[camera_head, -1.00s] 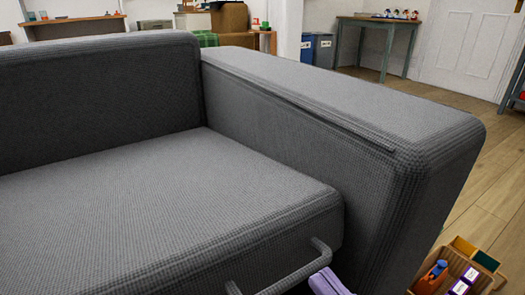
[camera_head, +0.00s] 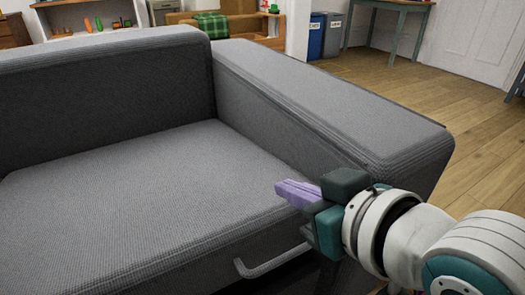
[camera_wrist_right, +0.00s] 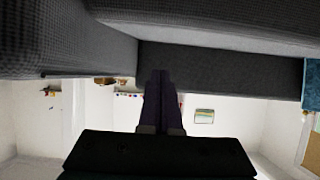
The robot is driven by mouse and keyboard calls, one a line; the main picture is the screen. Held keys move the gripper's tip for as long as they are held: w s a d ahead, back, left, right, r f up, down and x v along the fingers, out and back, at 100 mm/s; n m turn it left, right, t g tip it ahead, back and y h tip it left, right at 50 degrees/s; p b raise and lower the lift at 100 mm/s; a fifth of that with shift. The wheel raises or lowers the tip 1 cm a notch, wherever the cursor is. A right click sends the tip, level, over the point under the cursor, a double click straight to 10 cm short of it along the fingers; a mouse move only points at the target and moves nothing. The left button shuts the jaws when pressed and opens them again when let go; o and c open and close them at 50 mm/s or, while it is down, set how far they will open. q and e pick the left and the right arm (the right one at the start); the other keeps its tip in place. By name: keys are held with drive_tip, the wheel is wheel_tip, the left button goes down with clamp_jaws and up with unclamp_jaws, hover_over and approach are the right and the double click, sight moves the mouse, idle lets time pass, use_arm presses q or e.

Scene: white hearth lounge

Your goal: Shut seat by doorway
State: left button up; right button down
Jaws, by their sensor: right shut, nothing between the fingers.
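The grey sofa seat (camera_head: 150,195) fills the lower left of the head view, between the backrest (camera_head: 110,85) and the right armrest (camera_head: 320,100). It looks about level; I cannot tell whether a gap remains under it. A grey bar handle (camera_head: 272,263) is on its front face, partly hidden by my arm. My right gripper (camera_head: 281,188), with purple fingers, is shut and empty. In the picture it overlaps the seat's front right corner beside the armrest; contact is unclear. The right wrist view shows its dark closed fingers (camera_wrist_right: 160,88) against grey upholstery. My left gripper is out of view.
Wooden floor (camera_head: 480,140) is open to the right of the armrest. A white door (camera_head: 485,40), a green table (camera_head: 395,4) and blue and grey bins (camera_head: 325,35) stand at the back. Shelving (camera_head: 90,18) and a wooden bench with a green plaid cloth (camera_head: 210,25) are behind the backrest.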

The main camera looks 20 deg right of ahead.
drive_tip(key=w+f+b, duration=0.1)
drive_tip(key=w+f, duration=0.1)
drive_tip(key=shift+w+a+f+b, duration=0.25)
drive_tip(key=shift+w+a+b, duration=0.1)
drive_tip(key=shift+b, duration=0.05)
use_arm(q)
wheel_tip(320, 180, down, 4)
drive_tip(key=shift+b, duration=0.6)
use_arm(e)
drive_tip(key=shift+s+d+f, duration=0.1)
drive_tip(key=shift+s+f, duration=0.1)
drive_tip(key=shift+f, duration=0.35)
drive_tip(key=shift+s+f, duration=0.2)
drive_tip(key=shift+f, duration=0.35)
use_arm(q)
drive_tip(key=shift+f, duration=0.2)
use_arm(e)
drive_tip(key=shift+s+d+f, duration=0.1)
drive_tip(key=shift+s+f, duration=0.1)
drive_tip(key=shift+f, duration=0.1)
drive_tip(key=shift+w, duration=0.1)
